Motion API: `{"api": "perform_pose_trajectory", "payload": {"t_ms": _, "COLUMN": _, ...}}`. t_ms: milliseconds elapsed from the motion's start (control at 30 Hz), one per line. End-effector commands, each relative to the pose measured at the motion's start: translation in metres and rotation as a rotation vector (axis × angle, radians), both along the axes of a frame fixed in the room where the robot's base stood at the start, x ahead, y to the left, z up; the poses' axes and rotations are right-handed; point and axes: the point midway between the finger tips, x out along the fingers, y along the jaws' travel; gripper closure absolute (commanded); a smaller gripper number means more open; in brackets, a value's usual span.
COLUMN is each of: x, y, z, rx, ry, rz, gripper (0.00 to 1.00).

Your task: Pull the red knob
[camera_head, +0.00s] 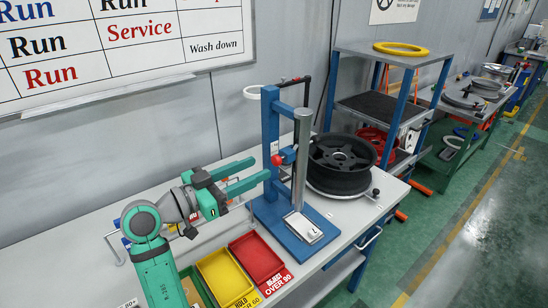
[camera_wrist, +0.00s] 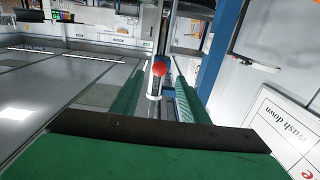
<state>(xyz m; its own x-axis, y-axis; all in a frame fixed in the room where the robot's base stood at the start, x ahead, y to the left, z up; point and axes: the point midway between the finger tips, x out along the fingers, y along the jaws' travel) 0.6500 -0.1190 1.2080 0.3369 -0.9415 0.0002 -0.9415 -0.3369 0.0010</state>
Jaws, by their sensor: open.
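The red knob (camera_head: 277,160) is a small ball on the blue stand (camera_head: 270,130), beside its metal column. It also shows in the wrist view (camera_wrist: 159,69), ahead of the fingers and between their lines, near the left finger. My gripper (camera_head: 260,176) is open, its two green fingers pointing right toward the stand, with the knob at their far end. In the wrist view the fingers (camera_wrist: 165,95) stand apart with nothing gripped between them. I cannot tell exactly how far the fingertips are from the knob.
A black wheel (camera_head: 342,165) sits right of the stand on the white bench (camera_head: 95,262). Red (camera_head: 257,258) and yellow (camera_head: 224,276) trays lie in front. A blue shelf rack (camera_head: 384,50) stands behind right. A whiteboard (camera_head: 120,45) hangs on the wall.

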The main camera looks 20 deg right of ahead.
Motion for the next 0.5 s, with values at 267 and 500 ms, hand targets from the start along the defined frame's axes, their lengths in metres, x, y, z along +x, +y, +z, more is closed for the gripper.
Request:
{"api": "perform_pose_trajectory", "payload": {"t_ms": 267, "x": 0.016, "y": -0.048, "z": 0.000, "rx": 0.001, "ry": 0.000, "rz": -0.004, "gripper": 0.59}}
{"api": "perform_pose_trajectory", "payload": {"t_ms": 500, "x": 0.026, "y": -0.062, "z": 0.000, "rx": 0.000, "ry": -0.001, "rz": 0.008, "gripper": 0.59}}
